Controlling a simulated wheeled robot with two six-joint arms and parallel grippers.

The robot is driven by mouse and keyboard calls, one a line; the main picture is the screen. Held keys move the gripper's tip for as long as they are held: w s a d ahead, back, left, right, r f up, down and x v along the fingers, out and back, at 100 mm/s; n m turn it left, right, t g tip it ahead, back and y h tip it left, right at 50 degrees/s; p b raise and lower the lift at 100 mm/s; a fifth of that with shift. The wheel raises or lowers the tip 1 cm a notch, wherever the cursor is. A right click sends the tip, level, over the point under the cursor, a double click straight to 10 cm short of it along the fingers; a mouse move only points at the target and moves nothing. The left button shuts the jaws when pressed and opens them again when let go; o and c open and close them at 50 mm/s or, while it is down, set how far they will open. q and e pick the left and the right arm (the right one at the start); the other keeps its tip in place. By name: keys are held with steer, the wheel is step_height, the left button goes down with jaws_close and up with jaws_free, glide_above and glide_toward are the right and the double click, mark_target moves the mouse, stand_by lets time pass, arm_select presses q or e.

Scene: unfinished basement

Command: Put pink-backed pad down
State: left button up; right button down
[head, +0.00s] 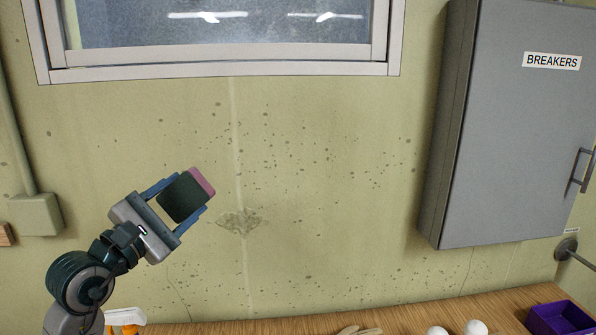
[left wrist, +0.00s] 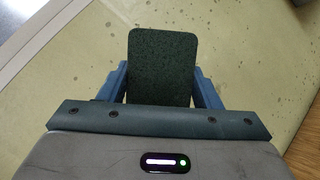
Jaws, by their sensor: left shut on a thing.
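The pink-backed pad (head: 182,199) is dark green and speckled on one face, with a pink strip along its upper right end. My left gripper (head: 184,202) is shut on it, with a blue finger on each side. It is held tilted, in front of the wall and above the wooden surface. In the left wrist view the pad (left wrist: 163,65) shows its dark face between the fingers of the left gripper (left wrist: 163,85); its pink part is hidden there. My right gripper is not in view.
A wooden bench top (head: 300,324) runs along the bottom. On it are a spray bottle (head: 126,318) at left, white round things (head: 475,327), a tan item (head: 358,331) and a purple bin (head: 560,319) at right. A grey breaker cabinet (head: 508,130) juts from the wall.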

arm_select(q)
steer(key=s+f+n+t+y+b, duration=0.1)
steer(key=s+f+n+y, duration=0.2)
steer(key=f, duration=1.1)
steer(key=s+f+n+t+y+b, duration=0.1)
steer(key=s+f+n+y, duration=0.2)
steer(key=f, duration=1.2)
steer(key=s+y, duration=0.3)
steer(key=y, duration=0.1)
steer(key=shift+s+d+f+t, duration=0.15)
steer(key=shift+d+f+t, duration=0.05)
steer(key=shift+t, duration=0.2)
